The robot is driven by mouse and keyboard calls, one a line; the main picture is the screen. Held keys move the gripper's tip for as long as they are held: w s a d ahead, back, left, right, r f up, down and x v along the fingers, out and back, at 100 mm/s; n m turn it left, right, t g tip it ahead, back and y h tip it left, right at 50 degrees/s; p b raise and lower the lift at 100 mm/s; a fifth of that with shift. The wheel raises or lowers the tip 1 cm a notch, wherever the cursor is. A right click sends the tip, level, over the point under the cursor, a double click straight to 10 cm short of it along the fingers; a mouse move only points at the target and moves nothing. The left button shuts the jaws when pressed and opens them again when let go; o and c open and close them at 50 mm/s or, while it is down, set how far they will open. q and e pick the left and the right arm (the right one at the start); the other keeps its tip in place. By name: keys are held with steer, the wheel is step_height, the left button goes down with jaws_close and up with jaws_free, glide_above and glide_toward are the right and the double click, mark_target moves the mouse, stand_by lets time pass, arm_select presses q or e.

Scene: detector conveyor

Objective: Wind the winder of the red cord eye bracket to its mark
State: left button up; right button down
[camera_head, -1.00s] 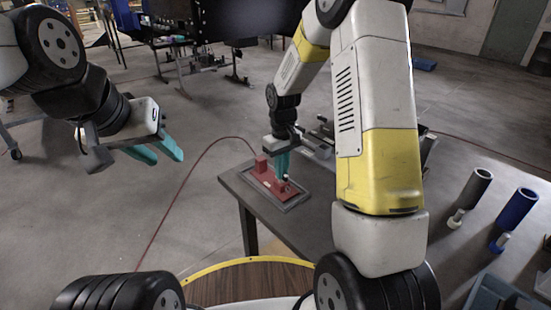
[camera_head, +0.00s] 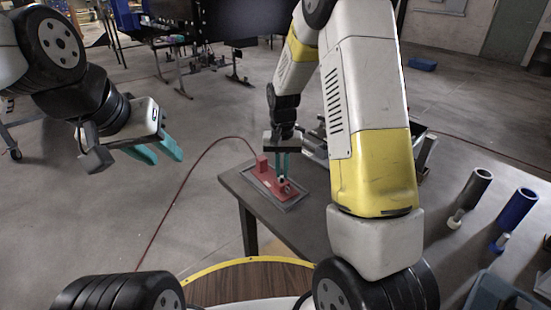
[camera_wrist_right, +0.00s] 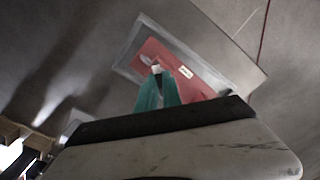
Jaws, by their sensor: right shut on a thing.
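My right gripper (camera_head: 281,176) points down at the bracket's near right part. It is shut on a small pale piece (camera_wrist_right: 156,69), seemingly the winder, mostly hidden between the teal fingertips. I cannot make out the mark. My left gripper (camera_head: 165,151) hangs over the floor at the left, its teal fingers apart and empty.
A red cord (camera_head: 178,197) runs from the bracket across the floor. Grey and blue cylinders (camera_head: 515,208) stand at the right.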

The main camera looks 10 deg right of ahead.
mark_target(282, 173)
steer(key=shift+m, duration=2.7)
stand_by(3.3)
stand_by(0.6)
steer(key=c, duration=1.5)
jaws_free()
step_height(282, 173, up, 8)
steer(key=shift+f, duration=0.1)
